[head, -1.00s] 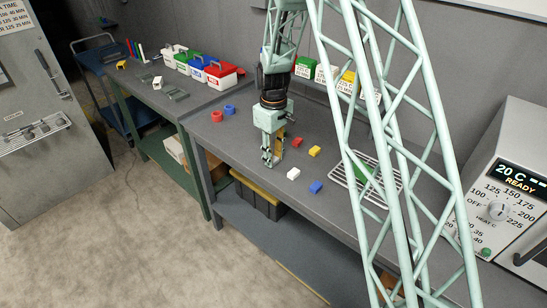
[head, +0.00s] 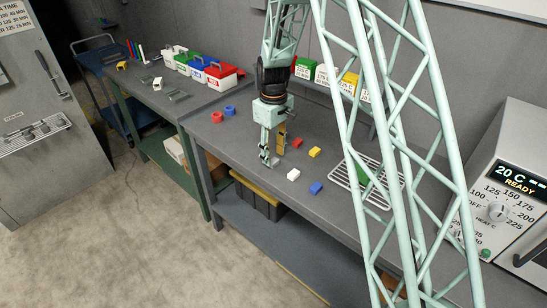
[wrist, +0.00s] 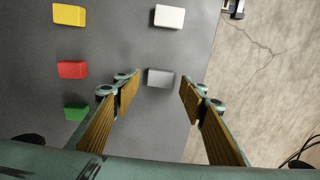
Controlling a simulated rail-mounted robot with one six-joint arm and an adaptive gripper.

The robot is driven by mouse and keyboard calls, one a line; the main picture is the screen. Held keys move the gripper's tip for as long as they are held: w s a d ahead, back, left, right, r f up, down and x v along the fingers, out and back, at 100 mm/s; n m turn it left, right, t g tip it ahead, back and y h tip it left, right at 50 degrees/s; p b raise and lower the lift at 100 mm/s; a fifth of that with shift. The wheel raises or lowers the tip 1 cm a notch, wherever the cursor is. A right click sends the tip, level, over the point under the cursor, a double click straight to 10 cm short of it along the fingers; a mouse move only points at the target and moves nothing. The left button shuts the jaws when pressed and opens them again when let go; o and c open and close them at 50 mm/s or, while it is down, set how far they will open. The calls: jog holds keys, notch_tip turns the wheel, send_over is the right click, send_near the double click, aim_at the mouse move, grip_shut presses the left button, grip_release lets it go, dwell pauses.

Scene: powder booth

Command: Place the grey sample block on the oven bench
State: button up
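The grey sample block (wrist: 160,78) lies on the grey bench top (wrist: 130,40), seen in the wrist view. My gripper (wrist: 160,93) is open and empty, with one finger to the left of the block and one to its right; the block appears just beyond the fingertips. In the head view my gripper (head: 273,155) points down low over the bench (head: 235,147), and I cannot make out the grey block there. A grey oven (head: 515,190) with a dial and a display reading 20 C and READY is at the far right.
A white block (wrist: 169,17) lies close to the grey one. Yellow (wrist: 69,15), red (wrist: 72,70) and green (wrist: 76,112) blocks lie to the left. A blue block (head: 316,188) and a wire rack (head: 344,182) are farther right in the head view. The bench edge is nearby.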

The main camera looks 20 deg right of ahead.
aim_at(274, 160)
notch_tip(274, 160, up, 10)
jog(key=shift+p, duration=0.35)
dwell(0.9)
